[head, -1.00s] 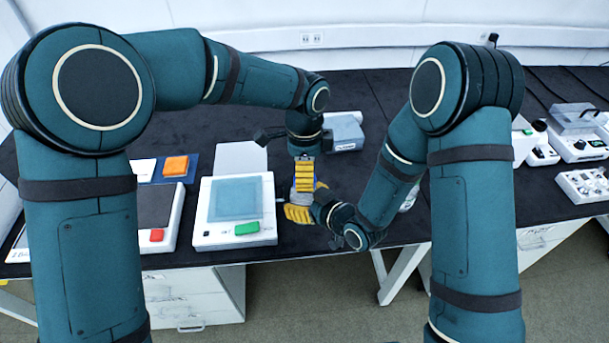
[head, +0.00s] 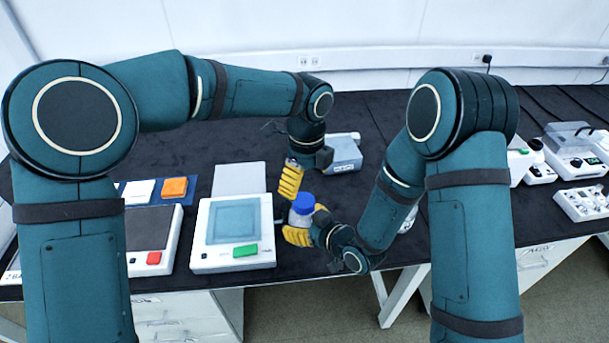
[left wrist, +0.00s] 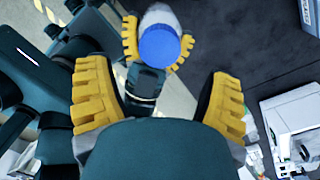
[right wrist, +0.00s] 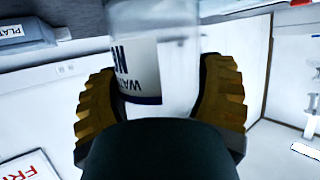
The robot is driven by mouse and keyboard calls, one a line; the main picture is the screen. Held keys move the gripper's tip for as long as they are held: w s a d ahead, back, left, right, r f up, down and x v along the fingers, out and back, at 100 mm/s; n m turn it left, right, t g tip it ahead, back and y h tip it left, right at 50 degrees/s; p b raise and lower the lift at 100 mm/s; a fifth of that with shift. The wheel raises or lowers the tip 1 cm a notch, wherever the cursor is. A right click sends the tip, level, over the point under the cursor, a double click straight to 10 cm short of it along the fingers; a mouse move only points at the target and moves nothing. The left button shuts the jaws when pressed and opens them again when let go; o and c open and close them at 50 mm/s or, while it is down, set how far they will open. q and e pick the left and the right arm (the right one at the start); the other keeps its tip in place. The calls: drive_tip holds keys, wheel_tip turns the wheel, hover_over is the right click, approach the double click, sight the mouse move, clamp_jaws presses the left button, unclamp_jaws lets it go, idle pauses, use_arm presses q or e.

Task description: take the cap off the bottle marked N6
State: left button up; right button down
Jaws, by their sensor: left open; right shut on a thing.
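The bottle (head: 301,218) is clear-to-white with a blue cap (head: 303,203) sitting on its top. My right gripper (head: 302,232) is shut around the bottle's body and holds it roughly upright. In the right wrist view the bottle (right wrist: 180,75) shows a label reading "WAT" and an "N"; the rest of the marking is turned out of sight. My left gripper (head: 289,181) is open and empty, just up and left of the cap in the head view. In the left wrist view the cap (left wrist: 160,45) lies beyond the open fingers, apart from them.
A white device with a green button (head: 232,232) and one with a red button (head: 152,240) stand left of the bottle. An orange block (head: 174,187) lies behind them. A grey box (head: 344,152) stands behind the grippers. More instruments stand at far right.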

sight(304, 199)
use_arm(q)
wheel_tip(304, 199, down, 7)
drive_tip(key=shift+s+a+r, duration=0.1)
drive_tip(key=shift+s+a, duration=0.05)
idle(0.4)
drive_tip(key=c, duration=1.3)
drive_tip(key=n, duration=0.6)
drive_tip(key=o, duration=1.3)
